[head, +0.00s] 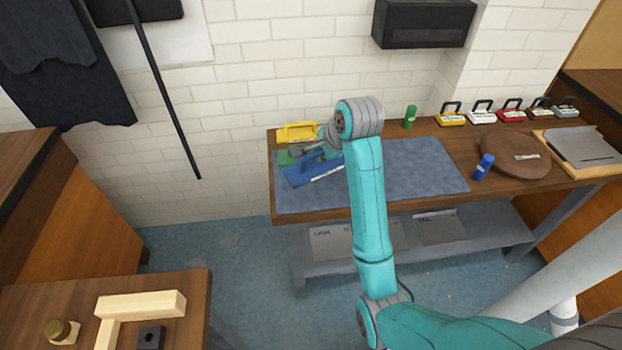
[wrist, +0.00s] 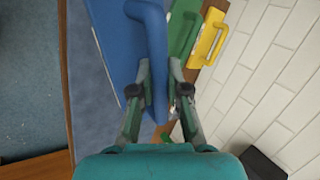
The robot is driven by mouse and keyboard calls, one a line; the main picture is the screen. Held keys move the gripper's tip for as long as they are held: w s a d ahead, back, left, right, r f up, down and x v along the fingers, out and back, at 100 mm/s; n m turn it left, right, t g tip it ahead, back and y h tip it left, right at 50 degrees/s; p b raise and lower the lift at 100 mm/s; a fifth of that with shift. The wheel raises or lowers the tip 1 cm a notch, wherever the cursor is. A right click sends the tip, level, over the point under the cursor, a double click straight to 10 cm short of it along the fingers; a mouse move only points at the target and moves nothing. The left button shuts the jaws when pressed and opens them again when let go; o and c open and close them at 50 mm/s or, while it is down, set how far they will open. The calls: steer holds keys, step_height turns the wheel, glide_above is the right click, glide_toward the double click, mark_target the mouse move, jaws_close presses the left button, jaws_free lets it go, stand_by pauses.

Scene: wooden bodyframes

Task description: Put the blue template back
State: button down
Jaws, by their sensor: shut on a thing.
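The blue template (head: 316,170) is a flat blue piece with a raised handle, at the left part of the grey-blue mat (head: 430,165) on the bench. My gripper (head: 306,151) is shut on its handle. In the wrist view the blue template (wrist: 118,35) fills the upper middle, with the handle running between the fingers of my gripper (wrist: 160,78). I cannot tell whether it touches the mat. A green template (head: 287,157) is close behind it, partly hidden. A yellow template (head: 296,131) lies at the back left of the bench.
A green bottle (head: 410,117) stands near the wall and a blue bottle (head: 484,166) right of the mat. A brown pad (head: 515,156) and several handled blocks (head: 482,115) occupy the right side. The mat's middle and right are clear. A wooden table (head: 40,298) stands front left.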

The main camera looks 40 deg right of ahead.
steer(key=shift+w+f, duration=0.2)
steer(key=shift+f, duration=4.7)
steer(key=shift+f, duration=0.1)
steer(key=c, duration=1.2)
jaws_free()
steer(key=shift+f, duration=0.1)
steer(key=shift+o, duration=0.2)
